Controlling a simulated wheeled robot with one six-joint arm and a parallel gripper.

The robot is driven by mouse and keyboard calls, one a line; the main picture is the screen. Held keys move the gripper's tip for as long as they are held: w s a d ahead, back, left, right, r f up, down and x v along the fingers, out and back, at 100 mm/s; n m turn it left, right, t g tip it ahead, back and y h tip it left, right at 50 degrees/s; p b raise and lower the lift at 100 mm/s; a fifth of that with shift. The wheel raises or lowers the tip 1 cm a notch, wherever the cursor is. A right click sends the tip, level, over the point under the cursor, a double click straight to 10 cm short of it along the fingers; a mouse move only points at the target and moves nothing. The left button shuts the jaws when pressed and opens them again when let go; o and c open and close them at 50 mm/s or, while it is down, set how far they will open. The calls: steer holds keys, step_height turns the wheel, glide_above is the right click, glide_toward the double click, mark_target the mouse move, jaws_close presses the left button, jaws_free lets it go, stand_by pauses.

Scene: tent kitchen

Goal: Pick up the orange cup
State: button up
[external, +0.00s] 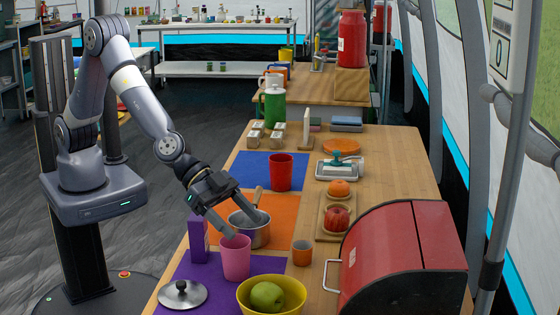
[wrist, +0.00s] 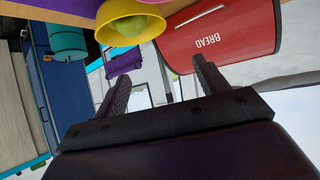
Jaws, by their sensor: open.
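The small orange cup (external: 302,253) stands upright on the wooden table, to the right of the pink cup (external: 236,257) and in front of the bread box. My gripper (external: 244,224) is open and empty. In the external view its fingers are above the pink cup and in front of the metal saucepan (external: 247,236), left of the orange cup and apart from it. In the wrist view my gripper (wrist: 163,82) shows its two fingers spread wide with nothing between them. I cannot make out the orange cup in the wrist view.
A yellow bowl (external: 244,298) with a green apple stands at the front. The red bread box (external: 400,255) is at the right. A purple carton (external: 198,238) and pot lid (external: 182,293) are at the left. A red cup (external: 280,172) stands farther back.

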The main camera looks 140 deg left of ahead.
steer(key=w+a+f+m+h+b, duration=0.2)
steer(key=a+f+h+b, duration=0.1)
steer(key=a, duration=0.5)
steer(key=r+m+h+b, duration=0.1)
steer(key=m+h+b, duration=0.1)
steer(key=h+b, duration=0.1)
glide_above(303, 255)
steer(key=s, duration=0.2)
steer(key=s+a+r+m+h+b, duration=0.4)
steer(key=s+a+r+m+h, duration=0.25)
steer(key=s+a, duration=0.3)
steer(key=shift+m+y, duration=0.25)
steer(key=shift+y, duration=0.2)
steer(key=f, duration=0.4)
steer(key=d+f, duration=0.1)
steer(key=f, duration=0.7)
steer(key=shift+s+d+f, duration=0.2)
steer(key=shift+s+f, duration=0.1)
steer(key=shift+f, duration=0.05)
steer(key=x, duration=0.5)
steer(key=shift+w+f, duration=0.1)
steer(key=shift+w, duration=0.05)
steer(key=shift+p+x, duration=0.5)
steer(key=shift+x, duration=2.2)
steer(key=shift+w+a, duration=0.15)
steer(key=shift+w, duration=0.05)
steer(key=shift+c, duration=0.4)
steer(key=c, duration=1)
